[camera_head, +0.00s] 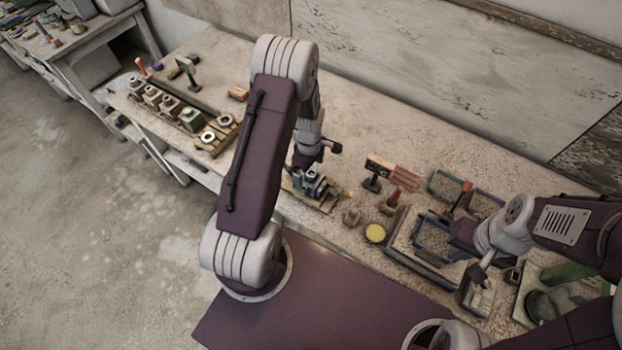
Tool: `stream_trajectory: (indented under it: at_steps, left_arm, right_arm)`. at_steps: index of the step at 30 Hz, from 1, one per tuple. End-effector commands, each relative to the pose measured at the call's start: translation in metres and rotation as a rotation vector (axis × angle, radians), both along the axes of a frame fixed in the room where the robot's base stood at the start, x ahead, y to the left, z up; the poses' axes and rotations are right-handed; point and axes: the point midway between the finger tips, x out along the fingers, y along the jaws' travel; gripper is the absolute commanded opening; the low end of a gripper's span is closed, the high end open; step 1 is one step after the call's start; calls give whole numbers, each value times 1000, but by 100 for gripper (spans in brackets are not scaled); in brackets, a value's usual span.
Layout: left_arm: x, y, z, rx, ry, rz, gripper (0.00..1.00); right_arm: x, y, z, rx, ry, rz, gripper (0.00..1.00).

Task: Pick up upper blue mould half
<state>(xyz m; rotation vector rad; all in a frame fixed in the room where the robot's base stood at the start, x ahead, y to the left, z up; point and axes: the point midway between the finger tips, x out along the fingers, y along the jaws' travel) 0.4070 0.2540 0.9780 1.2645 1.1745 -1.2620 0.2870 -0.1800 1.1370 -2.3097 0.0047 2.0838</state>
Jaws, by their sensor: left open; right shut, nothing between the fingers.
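A small blue-grey mould (313,184) sits on a wooden board (327,205) near the front edge of the workbench. Its upper and lower halves are too small to tell apart. My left gripper (305,168) is just above the mould, pointing down, and open. My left arm partly hides the area, and I cannot tell whether the fingers touch the mould. My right gripper (478,273) is shut and empty, over the right part of the bench near a small compartmented tray (478,299).
A rack of several moulds (168,105) stands at the left of the bench. The bench behind the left gripper is mostly clear.

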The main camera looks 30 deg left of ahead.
Motion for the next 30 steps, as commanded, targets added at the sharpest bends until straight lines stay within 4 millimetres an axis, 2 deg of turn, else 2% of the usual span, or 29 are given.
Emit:
stream_trajectory:
  at_steps: [4, 9, 16, 17, 23, 24, 30]
  left_arm:
    - [-1, -1, -20, -1, 7, -1, 100]
    - [0, -1, -45, -1, 2, -1, 100]
    - [0, -1, -48, 0, 1, -1, 100]
    - [0, -1, -48, 0, 1, -1, 94]
    - [0, -1, -48, 0, 1, -1, 39]
    - [1, -1, -48, 0, 0, -1, 35]
    - [1, -1, -47, 0, 0, -1, 35]
  right_arm:
    - [0, 0, 17, 0, 0, 0, 0]
    - [0, 0, 20, 0, 0, 0, 0]
    - [0, 0, 19, 0, 0, 0, 0]
    - [0, 0, 19, 0, 0, 0, 0]
    - [0, 0, 19, 0, 0, 0, 0]
    - [0, 0, 19, 0, 0, 0, 0]
    - [0, 0, 19, 0, 0, 0, 0]
